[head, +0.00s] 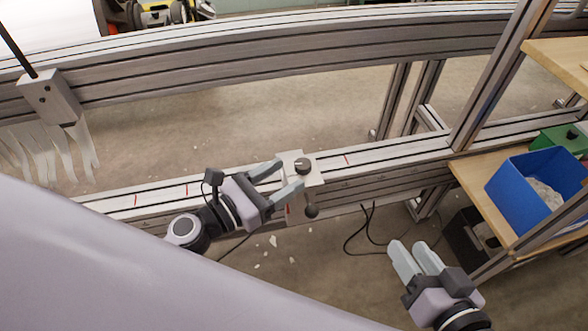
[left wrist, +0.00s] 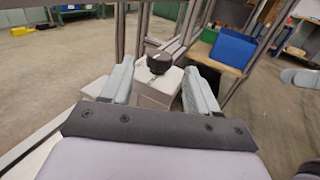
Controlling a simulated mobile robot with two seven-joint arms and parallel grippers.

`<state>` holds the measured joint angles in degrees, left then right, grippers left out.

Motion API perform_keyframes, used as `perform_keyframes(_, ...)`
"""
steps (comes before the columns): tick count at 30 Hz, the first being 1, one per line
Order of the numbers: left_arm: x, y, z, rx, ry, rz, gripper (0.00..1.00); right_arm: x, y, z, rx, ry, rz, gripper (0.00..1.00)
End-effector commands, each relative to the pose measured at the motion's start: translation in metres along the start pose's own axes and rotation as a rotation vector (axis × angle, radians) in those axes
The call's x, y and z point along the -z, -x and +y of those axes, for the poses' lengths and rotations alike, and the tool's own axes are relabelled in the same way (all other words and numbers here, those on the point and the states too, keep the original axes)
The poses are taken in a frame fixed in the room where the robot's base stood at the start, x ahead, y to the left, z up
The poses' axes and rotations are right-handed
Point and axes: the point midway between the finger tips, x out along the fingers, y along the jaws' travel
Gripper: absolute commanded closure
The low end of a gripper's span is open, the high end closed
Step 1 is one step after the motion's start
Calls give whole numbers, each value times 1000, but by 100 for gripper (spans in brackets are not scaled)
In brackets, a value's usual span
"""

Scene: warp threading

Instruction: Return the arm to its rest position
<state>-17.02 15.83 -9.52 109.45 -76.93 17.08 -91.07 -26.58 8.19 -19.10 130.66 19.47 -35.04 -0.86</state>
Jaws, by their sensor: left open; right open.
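My left gripper (head: 278,180) is at the white block (head: 301,168) with a black knob that sits on the lower metal rail (head: 365,156). Its fingers are open, one on either side of the block. In the left wrist view, the white block (left wrist: 158,86) with its black knob stands between the two spread fingers (left wrist: 160,88). I cannot tell whether the fingers touch it. My right gripper (head: 416,252) is open and empty, at the lower right over the floor, apart from the rail.
A blue bin (head: 520,200) stands on a wooden shelf (head: 478,182) at the right, with a green box (head: 556,138) behind it. White strips (head: 45,150) hang from a bracket (head: 50,97) at the left. A metal post rises at right. A dark cable lies on the floor.

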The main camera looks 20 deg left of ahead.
Motion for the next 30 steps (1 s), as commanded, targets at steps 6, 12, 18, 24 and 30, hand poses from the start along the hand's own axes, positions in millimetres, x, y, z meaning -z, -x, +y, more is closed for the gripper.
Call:
perform_keyframes(6,0,15,0,-1,-2,0,40,3,0,0,1,8,13,57)
perform_keyframes(12,0,16,0,0,-1,0,40,2,1,0,-1,9,11,57)
perform_keyframes(18,0,16,0,0,-1,0,40,0,2,0,-2,8,6,57)
perform_keyframes(24,0,16,0,0,-1,0,40,-3,3,3,-9,9,0,57)
perform_keyframes(30,0,16,0,-1,-1,0,40,-2,2,2,-6,7,3,57)
